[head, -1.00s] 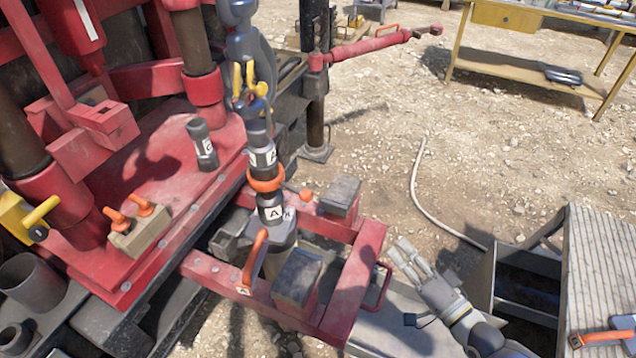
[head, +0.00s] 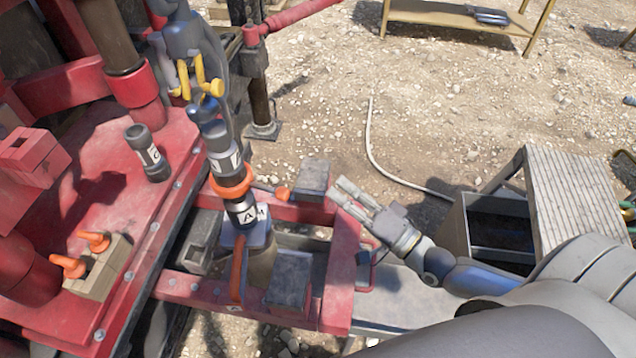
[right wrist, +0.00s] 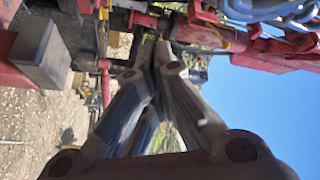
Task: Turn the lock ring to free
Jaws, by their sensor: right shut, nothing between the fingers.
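The orange lock ring (head: 232,186) sits around the dark upright tool joint, between an upper section (head: 222,155) and a lower section marked "A" (head: 242,213). A short rod with an orange knob (head: 282,193) shows to its right. My right gripper (head: 340,190) is to the right of the ring, apart from it, near the red frame's right corner. Its pale fingers are together and empty. In the right wrist view its fingers (right wrist: 155,50) converge at their tips. I cannot make out the ring there. My left gripper is not in view.
A red frame (head: 343,270) surrounds the lower joint, with dark blocks (head: 313,178) on it. An orange lever (head: 238,268) stands in front of the joint. A grey bin (head: 455,228) and a ribbed step (head: 575,195) are at right.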

